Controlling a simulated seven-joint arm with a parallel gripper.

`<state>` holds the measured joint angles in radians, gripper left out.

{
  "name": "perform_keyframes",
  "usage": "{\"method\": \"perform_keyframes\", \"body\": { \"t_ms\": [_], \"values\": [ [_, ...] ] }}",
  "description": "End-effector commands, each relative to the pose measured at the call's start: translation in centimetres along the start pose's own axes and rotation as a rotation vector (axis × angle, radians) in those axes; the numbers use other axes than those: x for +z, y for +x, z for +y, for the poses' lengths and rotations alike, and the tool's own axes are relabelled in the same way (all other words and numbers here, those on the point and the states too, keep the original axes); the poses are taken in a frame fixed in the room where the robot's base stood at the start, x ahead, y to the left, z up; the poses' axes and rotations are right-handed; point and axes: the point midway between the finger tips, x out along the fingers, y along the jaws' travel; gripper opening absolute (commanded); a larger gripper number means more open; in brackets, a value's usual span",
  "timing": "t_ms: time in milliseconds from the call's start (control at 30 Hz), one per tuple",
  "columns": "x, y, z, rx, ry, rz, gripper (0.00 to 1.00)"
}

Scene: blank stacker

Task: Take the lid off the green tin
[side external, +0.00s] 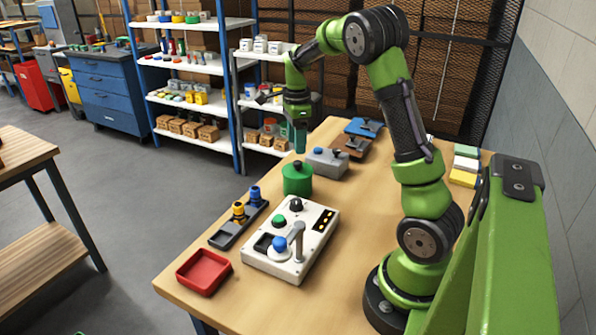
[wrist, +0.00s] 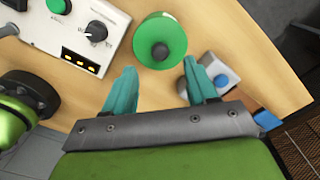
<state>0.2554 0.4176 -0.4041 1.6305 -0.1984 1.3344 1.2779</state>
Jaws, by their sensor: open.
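The green tin (side external: 298,185) stands upright on the wooden table, beyond the white control box. Its green lid (wrist: 160,32) is on top and carries a dark round knob (wrist: 160,52). My gripper (side external: 299,148) is above the table in the side view, just behind and above the tin, with its teal fingers pointing down. In the wrist view my gripper (wrist: 160,72) is open and empty. The lid and knob appear just ahead of the gap between the fingertips, apart from both fingers.
Brown (side external: 350,146) and blue (side external: 364,127) items lie farther back. The white control box (side external: 290,239), red tray (side external: 204,271) and a dark holder (side external: 228,234) are in front.

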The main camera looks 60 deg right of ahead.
Motion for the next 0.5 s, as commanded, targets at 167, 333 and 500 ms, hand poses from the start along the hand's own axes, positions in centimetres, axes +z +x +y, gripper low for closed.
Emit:
{"method": "perform_keyframes", "body": {
  "t_ms": [167, 333, 500],
  "values": [
    [0.0, 1.2, 0.0, 0.001, 0.001, 0.0, 0.57],
    [-0.2, 3.5, 0.1, 0.003, 0.0, 0.001, 0.57],
    [-0.3, 5.7, 0.1, 0.001, 0.0, 0.001, 0.57]
  ]
}}
